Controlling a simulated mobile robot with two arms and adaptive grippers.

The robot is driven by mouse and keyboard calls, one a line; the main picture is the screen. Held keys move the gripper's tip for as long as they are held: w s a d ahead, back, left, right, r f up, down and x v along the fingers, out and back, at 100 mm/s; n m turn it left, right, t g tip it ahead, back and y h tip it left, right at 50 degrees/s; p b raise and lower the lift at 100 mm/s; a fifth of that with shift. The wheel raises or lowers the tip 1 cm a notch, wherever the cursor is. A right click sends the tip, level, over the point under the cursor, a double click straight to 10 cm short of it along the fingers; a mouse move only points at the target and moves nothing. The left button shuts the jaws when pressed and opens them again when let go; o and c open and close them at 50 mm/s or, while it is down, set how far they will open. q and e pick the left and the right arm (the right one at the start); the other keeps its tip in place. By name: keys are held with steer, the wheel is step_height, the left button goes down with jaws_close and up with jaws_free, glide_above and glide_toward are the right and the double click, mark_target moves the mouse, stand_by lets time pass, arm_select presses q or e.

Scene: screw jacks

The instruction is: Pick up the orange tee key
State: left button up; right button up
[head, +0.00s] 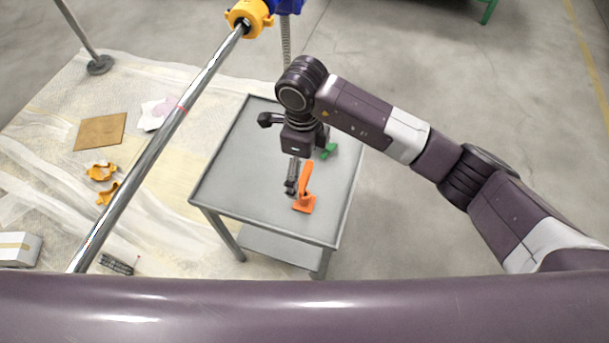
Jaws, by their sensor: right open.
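My right gripper (291,186) reaches down over the table, right beside the key's left side. It is open; whether a finger touches the key cannot be told from this angle. My left gripper is not in view.
A green object (328,151) lies on the table behind the key, partly hidden by my right wrist. A long steel tube (165,133) with a yellow coupler (248,17) crosses at left. Orange clamps (101,172) and cardboard (101,131) lie on the floor sheet. The table's left part is clear.

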mark_target(304, 175)
steer(key=f, duration=0.1)
steer(key=f+p, duration=0.1)
steer(key=f, duration=0.1)
steer(key=shift+d+f, duration=0.2)
steer(key=shift+f, duration=0.1)
steer(key=shift+w+f, duration=0.1)
steer(key=shift+f, duration=0.15)
steer(key=shift+c, duration=0.7)
steer(key=c, duration=1.6)
steer(key=shift+c, duration=0.2)
steer(key=shift+a+r, duration=0.1)
